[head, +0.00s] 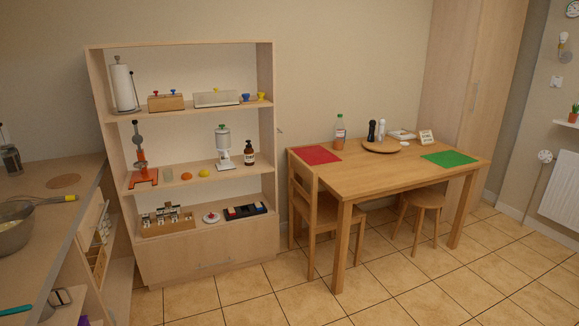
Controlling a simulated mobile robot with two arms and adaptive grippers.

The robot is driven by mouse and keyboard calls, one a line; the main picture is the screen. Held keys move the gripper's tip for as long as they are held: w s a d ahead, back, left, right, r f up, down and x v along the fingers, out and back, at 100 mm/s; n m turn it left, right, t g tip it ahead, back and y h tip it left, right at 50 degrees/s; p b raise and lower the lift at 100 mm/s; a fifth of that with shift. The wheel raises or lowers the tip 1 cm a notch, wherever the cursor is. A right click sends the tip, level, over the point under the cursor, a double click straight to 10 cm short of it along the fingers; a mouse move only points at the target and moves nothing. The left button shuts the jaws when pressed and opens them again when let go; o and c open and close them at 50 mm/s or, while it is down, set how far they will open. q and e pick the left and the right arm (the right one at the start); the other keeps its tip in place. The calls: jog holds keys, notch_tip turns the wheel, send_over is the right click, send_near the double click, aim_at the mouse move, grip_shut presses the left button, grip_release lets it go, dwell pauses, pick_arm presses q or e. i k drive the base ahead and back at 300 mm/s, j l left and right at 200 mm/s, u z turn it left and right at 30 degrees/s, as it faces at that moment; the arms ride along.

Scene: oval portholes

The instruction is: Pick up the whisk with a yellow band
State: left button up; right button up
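Neither of my grippers is in view.
Beyond stands a shelf unit (180,45) holding several items. A dining table (370,175) with chair and stool is at right. Tiled floor is free in front.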

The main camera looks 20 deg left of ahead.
aim_at(71, 197)
jog(key=i+j+u, duration=0.1)
jog(key=u, duration=0.35)
jog(key=i+u, duration=0.5)
jog(key=u, duration=0.35)
jog(key=i+l+u, duration=0.1)
jog(key=u, duration=0.35)
jog(key=i+l+u, duration=0.2)
jog(key=u, duration=0.2)
jog(key=i+l+u, duration=0.2)
jog(key=u, duration=0.25)
